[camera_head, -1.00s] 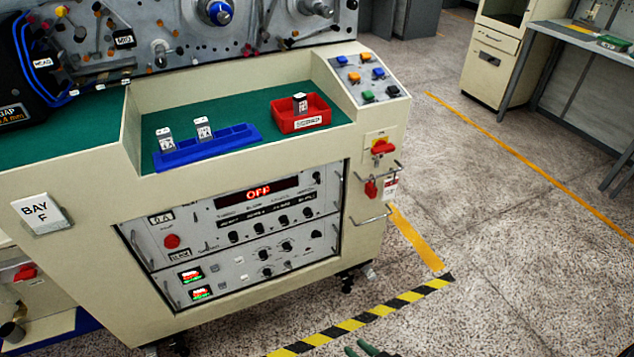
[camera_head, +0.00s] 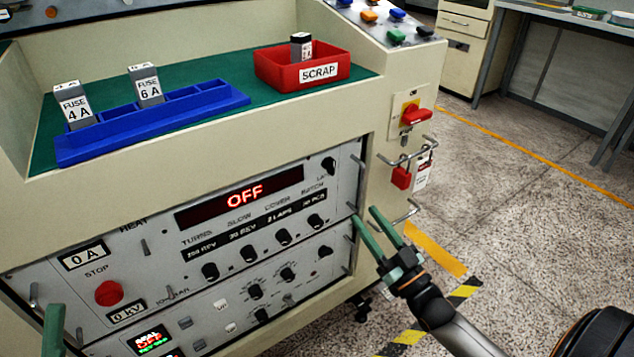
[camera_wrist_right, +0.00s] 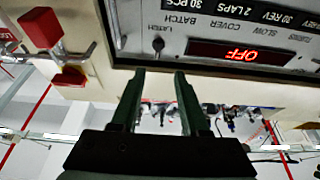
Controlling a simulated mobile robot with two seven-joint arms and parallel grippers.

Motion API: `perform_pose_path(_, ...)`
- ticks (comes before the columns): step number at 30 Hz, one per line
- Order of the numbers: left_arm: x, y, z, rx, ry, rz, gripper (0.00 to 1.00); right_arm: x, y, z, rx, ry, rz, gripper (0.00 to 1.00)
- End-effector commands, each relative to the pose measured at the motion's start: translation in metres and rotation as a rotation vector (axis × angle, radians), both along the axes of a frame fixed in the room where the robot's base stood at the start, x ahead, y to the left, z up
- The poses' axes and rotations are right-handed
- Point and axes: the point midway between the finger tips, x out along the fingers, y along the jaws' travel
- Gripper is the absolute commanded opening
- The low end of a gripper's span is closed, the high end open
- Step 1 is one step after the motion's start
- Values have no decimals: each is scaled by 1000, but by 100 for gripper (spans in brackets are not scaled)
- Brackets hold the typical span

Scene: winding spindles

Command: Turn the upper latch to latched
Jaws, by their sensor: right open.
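The upper latch is a small dark knob (camera_head: 328,164) at the upper right of the OFF panel. It also shows in the upside-down right wrist view (camera_wrist_right: 158,43), beside its LATCH lettering. Its turned position is too small to read. My right gripper (camera_head: 364,214) is open and empty, with green fingers, below and right of the knob in the head view. In the wrist view its fingertips (camera_wrist_right: 160,72) point towards the knob, apart from it. One green finger of my left gripper (camera_head: 54,330) shows at the lower left; the rest is out of frame.
Metal handles (camera_head: 356,187) edge the panel close to my right fingers. A red switch (camera_head: 415,116) and a red padlock (camera_head: 401,178) sit on the cabinet's right side. A blue fuse rack (camera_head: 150,125) and red scrap bin (camera_head: 303,72) stand above.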

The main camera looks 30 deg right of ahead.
Motion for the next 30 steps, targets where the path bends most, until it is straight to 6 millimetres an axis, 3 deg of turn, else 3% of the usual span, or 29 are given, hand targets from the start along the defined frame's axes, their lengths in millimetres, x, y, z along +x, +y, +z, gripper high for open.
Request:
perform_pose_path(8, -8, -1, 1, -4, -42, -14, 50, 14, -4, 8, 0, -38, -1, 45)
perform_pose_path(21, -7, -3, -19, -17, -23, -30, 50, 87, 2, 37, 1, -37, -2, 45)
perform_pose_path(30, -6, -3, -25, -25, -14, -37, 50, 113, 4, 48, 0, -32, -2, 45)
